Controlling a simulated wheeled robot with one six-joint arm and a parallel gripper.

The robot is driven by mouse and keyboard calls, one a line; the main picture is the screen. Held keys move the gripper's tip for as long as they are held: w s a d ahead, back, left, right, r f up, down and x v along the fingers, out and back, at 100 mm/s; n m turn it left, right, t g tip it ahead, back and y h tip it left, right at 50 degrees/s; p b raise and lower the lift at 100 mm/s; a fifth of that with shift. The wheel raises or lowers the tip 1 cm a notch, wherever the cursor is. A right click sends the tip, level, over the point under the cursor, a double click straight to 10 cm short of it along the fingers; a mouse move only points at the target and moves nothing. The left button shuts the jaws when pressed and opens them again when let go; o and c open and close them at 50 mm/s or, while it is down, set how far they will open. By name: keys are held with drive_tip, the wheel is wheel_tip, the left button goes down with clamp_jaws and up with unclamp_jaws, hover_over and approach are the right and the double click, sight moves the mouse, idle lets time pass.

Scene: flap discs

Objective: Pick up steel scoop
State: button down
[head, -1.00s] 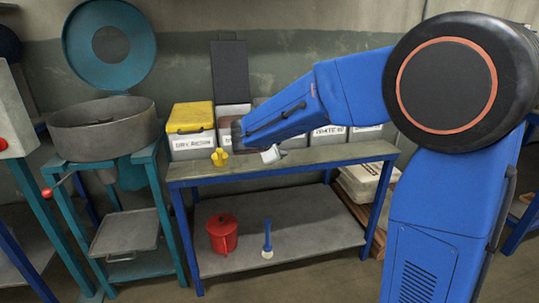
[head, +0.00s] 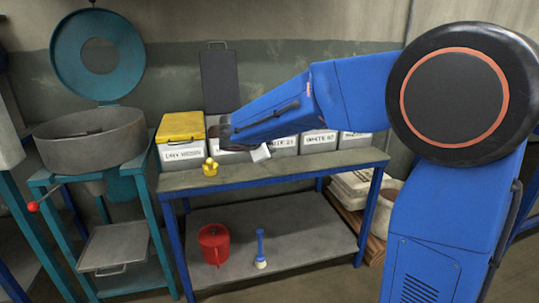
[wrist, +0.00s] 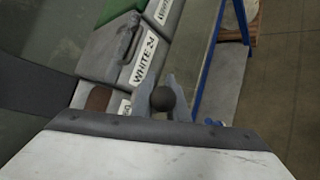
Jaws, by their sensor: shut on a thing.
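In the wrist view, the dark round end of what looks like the steel scoop's handle (wrist: 163,99) sits between the two grey fingers of my gripper (wrist: 160,92). My gripper is shut on it. The rest of the scoop is hidden below the handle end and by my gripper. In the head view, my arm reaches left to the row of bins, and its end is over the open bin beside the yellow-lidded one.
A yellow-lidded bin (head: 181,127) and several white-labelled bins stand on the blue-framed bench (head: 270,178). A raised black lid (head: 219,80) stands behind. A small yellow object (head: 210,168) is on the bench front.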

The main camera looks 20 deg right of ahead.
drive_tip(key=s+a, duration=1.1)
drive_tip(key=s, duration=0.2)
drive_tip(key=shift+s+f, duration=0.15)
drive_tip(key=shift+s, duration=0.2)
drive_tip(key=c, duration=2.5)
unclamp_jaws()
clamp_jaws()
